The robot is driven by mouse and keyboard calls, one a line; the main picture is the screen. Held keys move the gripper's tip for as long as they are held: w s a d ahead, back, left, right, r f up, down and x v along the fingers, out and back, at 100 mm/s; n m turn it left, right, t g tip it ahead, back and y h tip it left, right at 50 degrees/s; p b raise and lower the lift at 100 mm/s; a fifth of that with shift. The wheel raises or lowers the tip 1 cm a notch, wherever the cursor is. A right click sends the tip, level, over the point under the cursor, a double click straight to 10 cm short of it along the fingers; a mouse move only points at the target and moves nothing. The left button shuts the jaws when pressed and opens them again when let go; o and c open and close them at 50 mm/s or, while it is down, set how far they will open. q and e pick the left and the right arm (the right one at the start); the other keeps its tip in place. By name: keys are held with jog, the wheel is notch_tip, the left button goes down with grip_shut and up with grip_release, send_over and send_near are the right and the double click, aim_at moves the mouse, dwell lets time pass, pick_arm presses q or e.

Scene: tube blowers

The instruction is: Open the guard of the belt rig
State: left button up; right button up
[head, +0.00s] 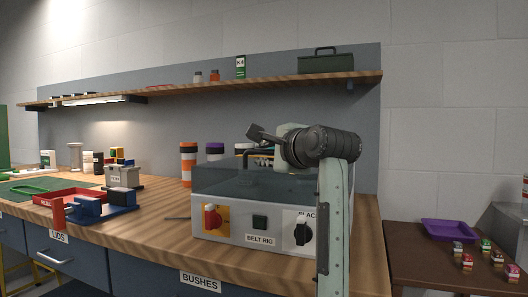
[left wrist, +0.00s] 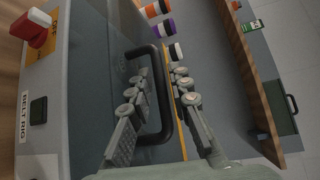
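The belt rig (head: 262,229) is a pale grey box near the bench's front edge, with a "BELT RIG" label. Its guard (head: 225,180) is a dark see-through cover lying down over the top. The guard's black bar handle (left wrist: 166,95) shows in the left wrist view. My left gripper (head: 256,144) is above the guard; in the left wrist view its two fingers (left wrist: 161,80) are spread, one each side of the handle. Gaps to the bar seem to remain; whether either finger touches is hard to tell. In the head view my wrist partly hides the handle. My right gripper is not seen.
A shelf (head: 200,90) hangs above. Trays and blocks lie at left.

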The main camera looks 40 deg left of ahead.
pick_arm(q)
grip_shut()
dwell(0.3)
jog(key=shift+a+r, duration=0.1)
jog(key=shift+r, duration=0.05)
